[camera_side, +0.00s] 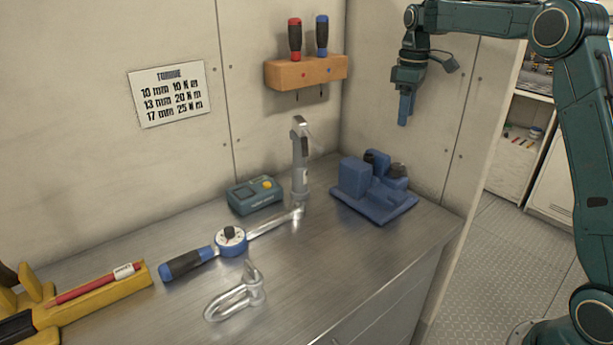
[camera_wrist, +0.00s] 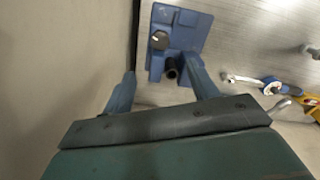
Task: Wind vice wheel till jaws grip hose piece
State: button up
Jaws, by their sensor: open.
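The blue vice (camera_side: 376,205) stands on the steel bench's far right corner, near the wall; it also shows in the wrist view (camera_wrist: 190,40). A dark round knob, apparently the vice wheel (camera_side: 397,171), sits at its right; it seems to be the pale-faced knob in the wrist view (camera_wrist: 160,40). A short dark tube, apparently the hose piece (camera_wrist: 171,69), stands by the blue blocks; whether the jaws touch it is unclear. My gripper (camera_side: 403,118) hangs above the vice, apart from it. In the wrist view its fingers (camera_wrist: 161,72) are spread and empty.
A tool rack (camera_side: 306,72) with two screwdrivers is on the wall. A grey-teal box (camera_side: 255,195), a torque wrench (camera_side: 231,241), an upright metal fitting (camera_side: 300,160), a shackle (camera_side: 236,292) and a yellow tray (camera_side: 92,302) occupy the bench. Bare steel lies in front of the vice.

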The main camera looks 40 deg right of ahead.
aim_at(398, 165)
jog(key=shift+f, duration=0.15)
notch_tip(398, 165, down, 14)
jog(key=shift+r, duration=0.25)
dwell(0.4)
jog(key=c, duration=1)
